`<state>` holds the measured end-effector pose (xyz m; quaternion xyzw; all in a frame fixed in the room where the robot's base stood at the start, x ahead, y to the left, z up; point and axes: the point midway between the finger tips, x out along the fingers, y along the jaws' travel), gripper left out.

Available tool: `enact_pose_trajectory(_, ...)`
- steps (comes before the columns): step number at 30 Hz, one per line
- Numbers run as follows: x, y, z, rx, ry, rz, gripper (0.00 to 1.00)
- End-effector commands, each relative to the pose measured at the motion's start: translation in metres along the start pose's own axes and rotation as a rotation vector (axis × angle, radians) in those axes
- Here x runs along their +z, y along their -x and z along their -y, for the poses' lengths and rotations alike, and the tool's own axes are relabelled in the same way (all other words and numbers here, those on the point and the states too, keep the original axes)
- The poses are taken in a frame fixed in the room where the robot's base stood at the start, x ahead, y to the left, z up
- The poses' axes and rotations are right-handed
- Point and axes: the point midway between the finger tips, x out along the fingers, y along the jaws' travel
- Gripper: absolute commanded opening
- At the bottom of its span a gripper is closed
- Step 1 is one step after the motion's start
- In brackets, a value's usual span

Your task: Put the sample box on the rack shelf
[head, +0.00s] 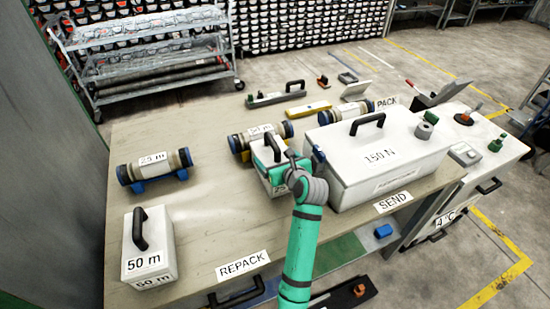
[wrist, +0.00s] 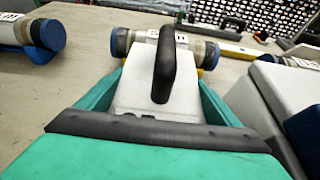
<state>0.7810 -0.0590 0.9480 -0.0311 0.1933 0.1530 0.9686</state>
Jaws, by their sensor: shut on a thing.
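My gripper (head: 272,172) is shut on a small white box (head: 266,157) with a black handle, its green fingers along the box's two sides. In the wrist view the box (wrist: 150,100) sits between the fingers, handle upright. Its label is mostly hidden by my arm. I cannot tell whether the box touches the table. A second white box (head: 150,262), marked 50 m, stands at the table's front left. A large white box (head: 375,165), marked 150 N, stands just right of my gripper. A grey metal rack (head: 150,50) with tiered shelves stands behind the table at the left.
The table (head: 205,225) carries a REPACK label (head: 242,265) and a SEND label (head: 393,203). Capped core tubes lie at the left (head: 153,168) and behind my gripper (head: 262,135). A white unit (head: 470,150) adjoins at the right. Bare table lies between the left tube and my gripper.

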Motion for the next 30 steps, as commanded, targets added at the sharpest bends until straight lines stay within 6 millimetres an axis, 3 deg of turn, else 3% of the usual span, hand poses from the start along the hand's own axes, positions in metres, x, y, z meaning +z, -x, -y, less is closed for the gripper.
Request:
enact_pose_trajectory(12, -0.002, -0.001, 0.0, -0.001, 0.001, 0.005, 0.36)
enact_pose_trajectory(13, -0.004, -0.002, 0.0, 0.0, 0.0, 0.001, 0.93)
enact_pose_trajectory(14, -0.004, -0.002, 0.0, 0.0, 0.0, 0.001, 1.0)
enact_pose_trajectory(24, -0.001, 0.001, 0.0, -0.001, 0.001, 0.002, 1.0)
enact_pose_trajectory(30, -0.001, 0.03, 0.0, -0.001, 0.001, 0.002, 1.0)
